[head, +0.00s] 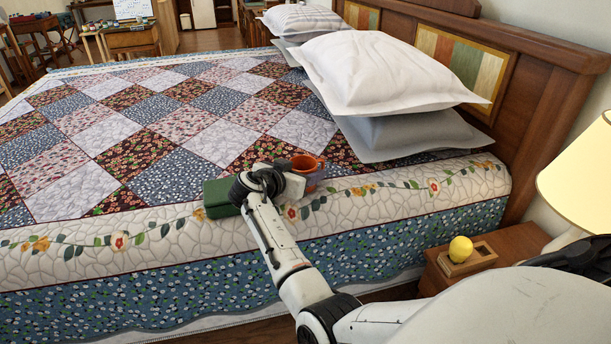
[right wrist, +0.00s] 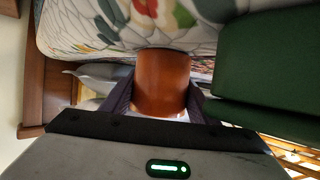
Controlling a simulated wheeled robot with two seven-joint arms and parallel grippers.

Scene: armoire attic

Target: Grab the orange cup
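The orange cup (head: 304,164) is on the patterned bed, near its close edge, partly hidden behind my right gripper. In the right wrist view the orange cup (right wrist: 162,82) lies between the two dark fingers of my right gripper (right wrist: 160,95). The fingers flank the cup closely, with no clear gap on either side. I cannot tell whether they press on it or only surround it. My right gripper also shows in the head view (head: 312,180), beside the cup. My left gripper is not in view.
A dark green box (head: 219,198) lies on the bed left of my right gripper; it fills the right of the wrist view (right wrist: 265,50). White pillows (head: 385,72) lie near the headboard. A nightstand (head: 515,243) holds a yellow lemon-like object (head: 460,249) and a lamp (head: 580,180).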

